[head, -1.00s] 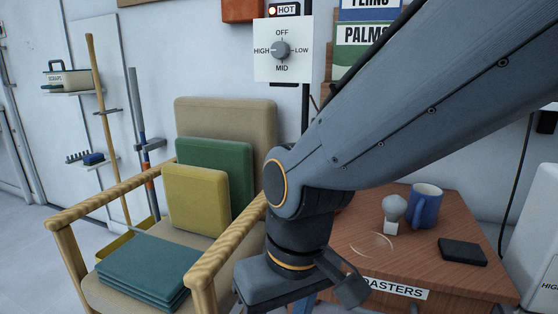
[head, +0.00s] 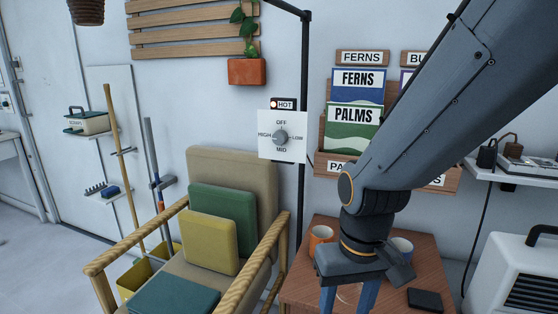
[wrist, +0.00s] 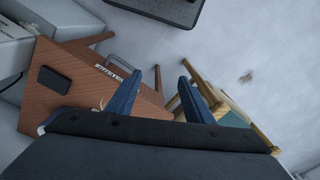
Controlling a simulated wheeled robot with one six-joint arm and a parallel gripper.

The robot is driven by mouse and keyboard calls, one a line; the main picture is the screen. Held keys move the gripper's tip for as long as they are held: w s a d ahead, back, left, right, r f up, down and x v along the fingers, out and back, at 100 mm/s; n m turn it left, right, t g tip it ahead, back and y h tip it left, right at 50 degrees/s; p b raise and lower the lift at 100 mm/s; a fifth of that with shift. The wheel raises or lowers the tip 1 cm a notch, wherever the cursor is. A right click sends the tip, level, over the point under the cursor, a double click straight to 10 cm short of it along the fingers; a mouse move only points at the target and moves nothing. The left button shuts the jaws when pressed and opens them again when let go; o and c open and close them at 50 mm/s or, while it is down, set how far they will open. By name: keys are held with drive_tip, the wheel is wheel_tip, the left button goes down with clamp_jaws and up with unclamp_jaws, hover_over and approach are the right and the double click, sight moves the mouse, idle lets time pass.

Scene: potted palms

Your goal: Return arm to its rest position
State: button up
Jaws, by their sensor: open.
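My gripper (head: 348,298) hangs pointing down over the front of the small brown side table (head: 296,288) in the head view. Its two blue fingers are parted, and nothing shows between them. In the wrist view my gripper (wrist: 170,76) is also open and empty, with the table (wrist: 60,110) to its left and the wooden chair to its right. My arm reaches in from the upper right and covers part of the table and the wall rack.
The armchair (head: 263,180) with green and yellow cushions stands left of my gripper. An orange mug (head: 320,236), a blue mug (head: 403,246) and a black flat item (head: 425,299) are on the table. A dial panel (head: 282,149) hangs behind. A white heater (head: 515,275) stands right.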

drive_tip(key=s+d+r+m+p, duration=0.1)
drive_tip(key=s+d+r+p, duration=0.1)
drive_tip(key=d+r+p, duration=0.5)
drive_tip(key=r+p, duration=0.1)
drive_tip(key=p, duration=0.1)
drive_tip(key=shift+d+r+m+h+p, duration=0.3)
drive_tip(key=shift+m, duration=0.1)
